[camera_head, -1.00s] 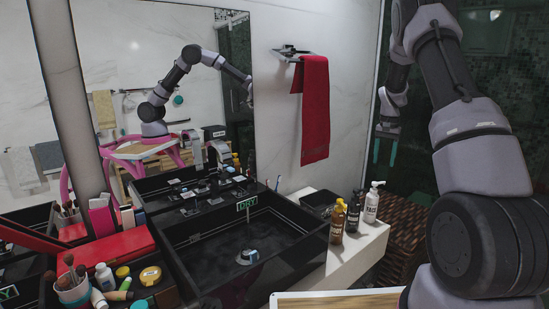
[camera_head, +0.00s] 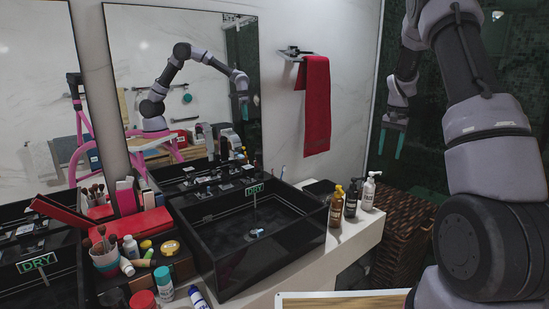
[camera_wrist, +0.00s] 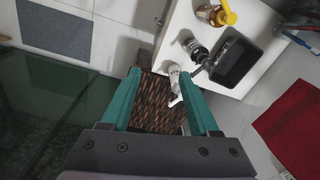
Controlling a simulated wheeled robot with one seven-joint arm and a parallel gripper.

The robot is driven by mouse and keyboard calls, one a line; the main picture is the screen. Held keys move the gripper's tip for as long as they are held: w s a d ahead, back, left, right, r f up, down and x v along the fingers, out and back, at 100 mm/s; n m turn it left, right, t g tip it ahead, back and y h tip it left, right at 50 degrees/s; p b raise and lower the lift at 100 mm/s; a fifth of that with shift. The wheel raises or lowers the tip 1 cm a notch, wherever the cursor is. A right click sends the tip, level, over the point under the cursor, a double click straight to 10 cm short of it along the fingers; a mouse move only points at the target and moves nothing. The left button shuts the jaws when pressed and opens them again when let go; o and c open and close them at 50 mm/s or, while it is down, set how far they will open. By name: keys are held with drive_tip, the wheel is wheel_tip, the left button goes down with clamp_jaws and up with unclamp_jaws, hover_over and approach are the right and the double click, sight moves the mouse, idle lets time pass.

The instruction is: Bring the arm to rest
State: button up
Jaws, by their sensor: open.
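My gripper (camera_head: 391,142) hangs at the upper right in the head view, with its two green fingers pointing down. It is open, and nothing is between the fingers. In the wrist view my gripper (camera_wrist: 160,108) shows the two fingers spread apart above a brown woven basket (camera_wrist: 158,106). The basket (camera_head: 402,245) also stands at the right in the head view, below the gripper. My arm is bent, with its upper part rising at the right side of the head view.
A white counter (camera_head: 345,238) carries a black vessel sink (camera_head: 262,262) and several pump bottles (camera_head: 351,205) at its right end. A red towel (camera_head: 317,105) hangs on the wall. A dark glass panel (camera_wrist: 45,95) is left of the gripper in the wrist view.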

drive_tip(key=s+a+r+t, duration=0.1)
drive_tip(key=s+a+r, duration=0.2)
drive_tip(key=s+r, duration=0.35)
drive_tip(key=s+a+r+n+t+y, duration=0.1)
drive_tip(key=s+a+r, duration=0.35)
drive_tip(key=r, duration=0.25)
drive_tip(key=s+a+r+t, duration=0.2)
drive_tip(key=s+a+r, duration=0.1)
drive_tip(key=s+r, duration=0.35)
drive_tip(key=s+a+r+n+t, duration=0.1)
drive_tip(key=s+a, duration=0.2)
drive_tip(key=s, duration=0.6)
drive_tip(key=s+a+r+n+t, duration=0.1)
drive_tip(key=s+a, duration=0.2)
drive_tip(key=s, duration=0.6)
drive_tip(key=shift+s+t+y, duration=0.3)
drive_tip(key=shift+y, duration=0.1)
drive_tip(key=shift+w+a, duration=0.1)
